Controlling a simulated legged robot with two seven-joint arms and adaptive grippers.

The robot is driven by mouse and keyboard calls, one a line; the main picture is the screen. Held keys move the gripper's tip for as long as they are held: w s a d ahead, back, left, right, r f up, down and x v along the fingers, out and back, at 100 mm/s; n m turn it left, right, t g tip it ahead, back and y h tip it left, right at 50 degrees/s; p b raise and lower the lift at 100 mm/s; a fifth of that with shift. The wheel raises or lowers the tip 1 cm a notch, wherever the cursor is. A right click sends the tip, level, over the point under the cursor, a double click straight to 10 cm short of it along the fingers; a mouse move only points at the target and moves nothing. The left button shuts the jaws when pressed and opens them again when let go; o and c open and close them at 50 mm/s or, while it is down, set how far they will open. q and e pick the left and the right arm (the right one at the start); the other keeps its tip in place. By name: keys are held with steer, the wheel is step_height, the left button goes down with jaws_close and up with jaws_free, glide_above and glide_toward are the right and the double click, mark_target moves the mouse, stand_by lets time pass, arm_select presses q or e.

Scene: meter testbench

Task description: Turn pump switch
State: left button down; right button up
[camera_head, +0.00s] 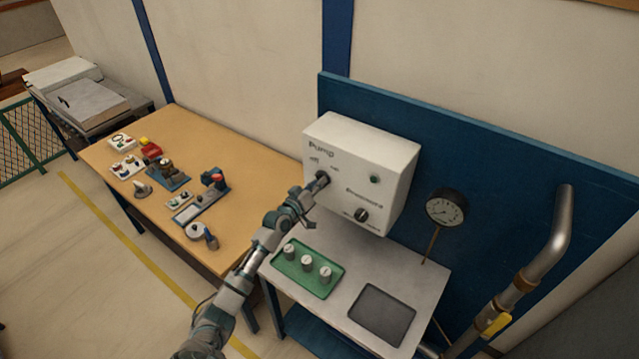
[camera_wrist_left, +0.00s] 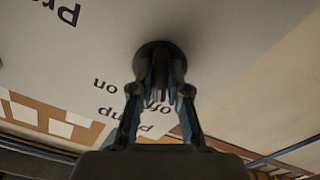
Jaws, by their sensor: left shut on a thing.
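The white control box (camera_head: 345,160) is mounted on the blue panel and carries the labels Pump and Pressure. The black pump switch (camera_head: 322,178) is on its front, at the left below the Pump label. My left gripper (camera_head: 308,198) reaches up to it from below left. In the left wrist view the pump switch (camera_wrist_left: 160,58) shows as a dark round knob, and my left gripper (camera_wrist_left: 160,85) is shut on it. The fingers hide part of the knob, so I cannot tell which way it points. My right gripper is not in view.
A second black knob (camera_head: 361,215) and a green indicator (camera_head: 375,180) are on the box. A grey bench (camera_head: 335,310) below holds a green tray (camera_head: 325,288) with several weights. A gauge (camera_head: 447,208) and a pipe (camera_head: 545,255) are at right; a wooden table (camera_head: 250,165) is at left.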

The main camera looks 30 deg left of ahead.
arm_select(q)
steer(key=shift+a+r, duration=0.2)
steer(key=shift+r, duration=0.3)
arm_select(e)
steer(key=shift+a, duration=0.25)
arm_select(q)
steer(key=c, duration=1.2)
jaws_free()
steer(key=shift+o, duration=0.3)
steer(key=shift+s+a+f, duration=0.1)
steer(key=shift+s+f, duration=0.05)
steer(key=shift+f, duration=0.05)
steer(key=shift+f, duration=0.1)
steer(key=s+a, duration=0.1)
steer(key=s, duration=1.1)
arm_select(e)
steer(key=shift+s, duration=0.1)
arm_select(q)
steer(key=shift+f, duration=0.2)
